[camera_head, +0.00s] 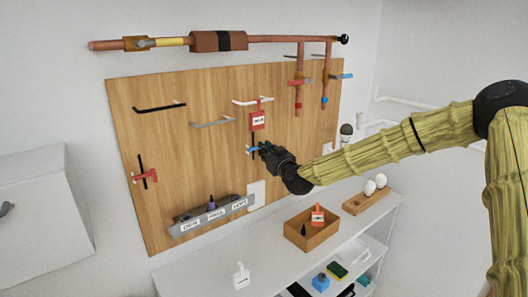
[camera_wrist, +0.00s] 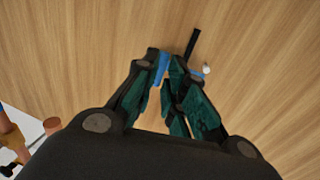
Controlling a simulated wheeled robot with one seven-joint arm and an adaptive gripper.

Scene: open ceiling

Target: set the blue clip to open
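The blue clip (camera_head: 251,149) sits on a short black vertical tube (camera_head: 253,140) on the wooden board, with its blue bar crossing the tube. My gripper (camera_head: 266,150) is at the clip's right side, in front of the board. In the wrist view, a blue part of the clip (camera_wrist: 162,67) lies between the two fingertips of my gripper (camera_wrist: 165,62), which appear closed against it. Another bit of blue shows right of the fingers, beside the black tube (camera_wrist: 192,44). The fingers hide the clip's middle.
A red tag (camera_head: 258,120) hangs from a white handle just above the clip. A red clip (camera_head: 145,176) on another black tube is at the left. A grey labelled rail (camera_head: 212,216) is below. Copper pipes with valves (camera_head: 299,82) are upper right. A shelf holds a wooden box (camera_head: 310,238).

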